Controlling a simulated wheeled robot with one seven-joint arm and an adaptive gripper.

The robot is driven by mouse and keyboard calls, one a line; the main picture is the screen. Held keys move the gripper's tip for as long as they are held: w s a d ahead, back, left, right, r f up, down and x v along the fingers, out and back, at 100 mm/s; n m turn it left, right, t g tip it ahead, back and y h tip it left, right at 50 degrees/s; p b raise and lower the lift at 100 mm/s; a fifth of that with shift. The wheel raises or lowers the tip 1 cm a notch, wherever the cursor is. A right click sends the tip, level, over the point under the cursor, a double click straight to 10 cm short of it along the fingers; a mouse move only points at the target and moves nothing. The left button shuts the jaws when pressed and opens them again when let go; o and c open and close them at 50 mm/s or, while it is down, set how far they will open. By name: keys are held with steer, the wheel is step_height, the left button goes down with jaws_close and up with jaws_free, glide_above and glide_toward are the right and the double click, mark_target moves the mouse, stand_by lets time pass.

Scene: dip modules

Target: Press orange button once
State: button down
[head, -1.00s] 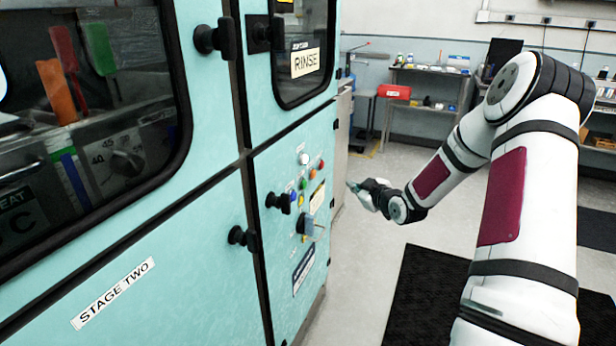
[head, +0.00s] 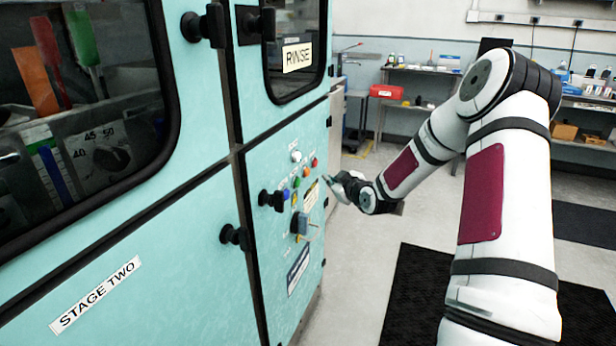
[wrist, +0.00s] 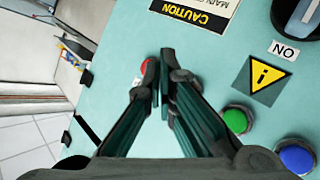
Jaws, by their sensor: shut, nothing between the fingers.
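The orange button (head: 306,171) sits on the teal control panel (head: 265,170), between the red button (head: 315,162) and the green button (head: 297,182). My gripper (head: 327,180) is shut and empty, just to the right of the buttons in the head view, its tips pointing toward the panel. In the wrist view my closed fingers (wrist: 160,75) lie over the stretch between the red button (wrist: 147,66) and the green button (wrist: 236,120), and the orange button is hidden there. I cannot tell whether the tips touch the panel.
A blue button (wrist: 297,156), a yellow warning label (wrist: 264,77) and a grey rotary switch (head: 300,224) are close by on the panel. Black door knobs (head: 272,200) stick out to the left. Open floor (head: 350,260) lies right of the cabinet.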

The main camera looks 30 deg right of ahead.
mark_target(306, 172)
steer(key=shift+w+a+b, duration=0.55)
steer(key=shift+w+a, duration=0.35)
steer(key=shift+w, duration=0.3)
stand_by(0.6)
steer(key=shift+w+a+b, duration=0.3)
